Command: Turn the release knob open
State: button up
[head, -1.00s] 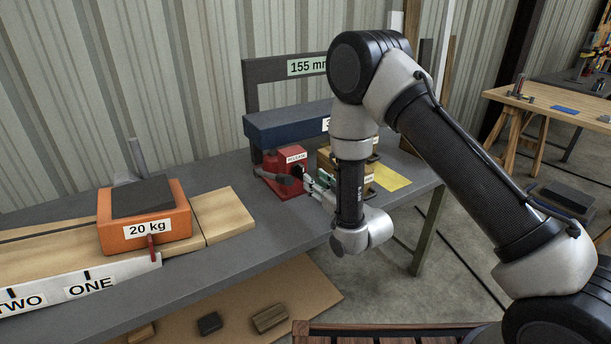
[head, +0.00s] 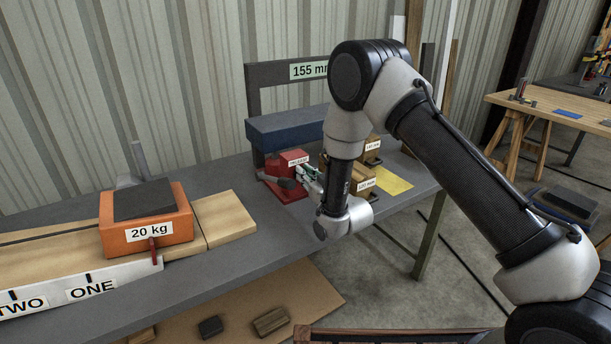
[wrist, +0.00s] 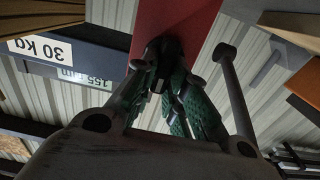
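The red jack (head: 290,163) stands on the grey bench, with a label that seems to read RELEASE on top. In the wrist view its red body (wrist: 195,18) is at the top. A small dark part (wrist: 165,55), probably the release knob, shows against the red body. My gripper (head: 301,173) is at the jack's right side. In the wrist view my gripper's green-padded fingers (wrist: 168,72) converge at the dark part. Whether they touch or clamp it is not clear. The knob is hidden by my fingers in the head view.
A dark handle (head: 286,183) sticks out at the jack's front. Wooden blocks (head: 360,185) stand close to the right of my gripper. An orange 20 kg weight (head: 172,238) is at left.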

grip_shut()
jog(key=shift+m, duration=0.4)
jog(key=shift+w+d+f+m, duration=0.15)
jog(key=shift+d+f+m, duration=0.1)
jog(key=shift+m, duration=2.6)
jog(key=shift+w+d+f+m, duration=0.1)
jog(key=shift+d+f+m, duration=0.15)
jog(key=shift+m, duration=2.55)
jog(key=shift+w+d+f+m, duration=0.15)
jog(key=shift+f+m, duration=0.1)
jog(key=shift+m, duration=2.6)
jog(key=o, duration=0.7)
grip_release()
